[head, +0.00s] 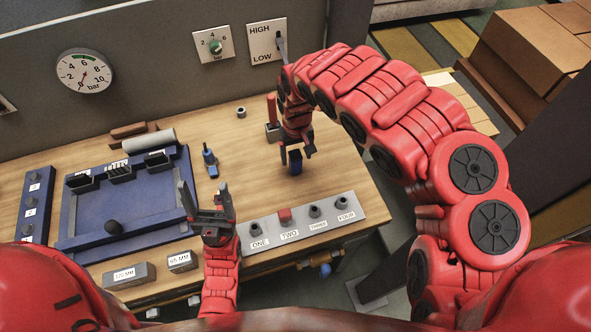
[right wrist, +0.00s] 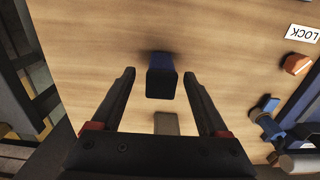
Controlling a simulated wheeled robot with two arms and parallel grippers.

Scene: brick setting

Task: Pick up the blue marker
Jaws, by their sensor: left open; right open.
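The blue marker (head: 296,167) looks like a small upright dark blue block on the wooden table, right of the middle in the head view. It also shows in the right wrist view (right wrist: 161,80), between the two fingers, with a gap on each side. My right gripper (head: 297,150) is open and reaches down over the marker, hiding part of it; its fingers (right wrist: 159,76) do not visibly touch it. My left gripper (head: 205,190) is open and empty, above the table by the blue tray's right edge.
A blue tray (head: 76,243) with dark pieces lies at left. A blue tool (head: 210,162) lies between tray and marker. A grey panel (head: 262,246) with labelled knobs runs along the front edge. A red-handled lever (head: 271,108) stands behind the marker. Bare wood surrounds the marker.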

